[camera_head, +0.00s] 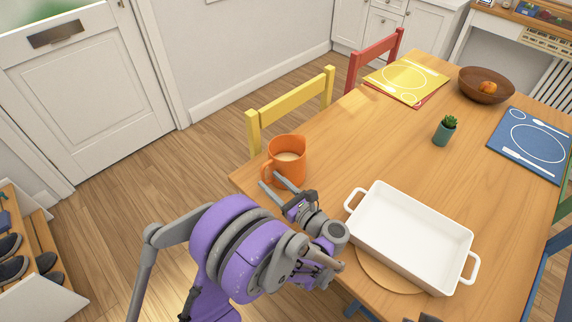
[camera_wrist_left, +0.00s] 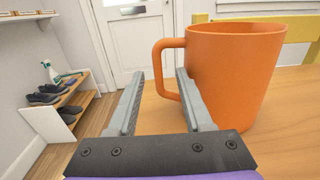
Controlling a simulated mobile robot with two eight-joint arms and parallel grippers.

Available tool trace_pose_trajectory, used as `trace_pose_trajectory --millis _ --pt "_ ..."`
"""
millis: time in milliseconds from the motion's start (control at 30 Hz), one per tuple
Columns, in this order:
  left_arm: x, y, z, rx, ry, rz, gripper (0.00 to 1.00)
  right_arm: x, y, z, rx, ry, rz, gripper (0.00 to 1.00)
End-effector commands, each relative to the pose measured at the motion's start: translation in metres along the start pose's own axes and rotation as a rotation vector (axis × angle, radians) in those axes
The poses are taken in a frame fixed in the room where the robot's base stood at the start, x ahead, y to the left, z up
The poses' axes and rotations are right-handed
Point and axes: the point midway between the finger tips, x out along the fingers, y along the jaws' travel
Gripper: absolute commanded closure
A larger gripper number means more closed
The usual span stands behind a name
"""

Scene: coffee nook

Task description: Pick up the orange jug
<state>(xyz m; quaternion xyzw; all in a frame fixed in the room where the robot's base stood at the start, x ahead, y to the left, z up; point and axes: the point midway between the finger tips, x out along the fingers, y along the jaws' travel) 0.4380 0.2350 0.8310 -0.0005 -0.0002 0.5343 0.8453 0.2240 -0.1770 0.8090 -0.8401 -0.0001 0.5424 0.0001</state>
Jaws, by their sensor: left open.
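In the wrist view the two fingertips (camera_wrist_left: 160,74) lie on either side of the handle's outer part. The right finger overlaps the handle opening; I cannot tell whether it touches. My right gripper is not clearly seen.
A white baking dish (camera_head: 412,232) sits on a round wooden board (camera_head: 388,272) right of my left gripper. A small potted plant (camera_head: 445,130), a brown bowl (camera_head: 474,91), a yellow placemat (camera_head: 398,80) and a blue placemat (camera_head: 520,150) lie farther back. A yellow chair (camera_head: 290,101) stands behind the jug.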

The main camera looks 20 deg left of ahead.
Motion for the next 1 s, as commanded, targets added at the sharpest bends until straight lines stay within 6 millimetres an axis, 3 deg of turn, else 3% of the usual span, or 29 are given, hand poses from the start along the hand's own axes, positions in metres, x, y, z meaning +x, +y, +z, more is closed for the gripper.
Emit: trace_pose_trajectory --millis 233,533,567,833,1000 --pt "0.037 0.004 -0.002 0.000 -0.001 0.004 0.49 -0.001 0.000 0.000 0.000 0.000 0.000 1.00" --pt "0.042 0.003 -0.003 0.001 -0.001 0.000 0.49 -0.001 0.000 0.000 0.000 0.000 0.000 1.00" --pt "0.042 0.003 -0.003 0.001 -0.001 0.000 0.51 -0.001 0.000 0.000 0.000 0.000 0.000 1.00" --pt "0.042 0.003 -0.003 0.001 -0.001 0.000 1.00 -0.001 0.000 0.000 0.000 0.000 0.000 1.00" --pt "0.042 0.003 -0.003 0.001 -0.001 0.000 1.00 -0.001 0.000 0.000 0.000 0.000 0.000 1.00"
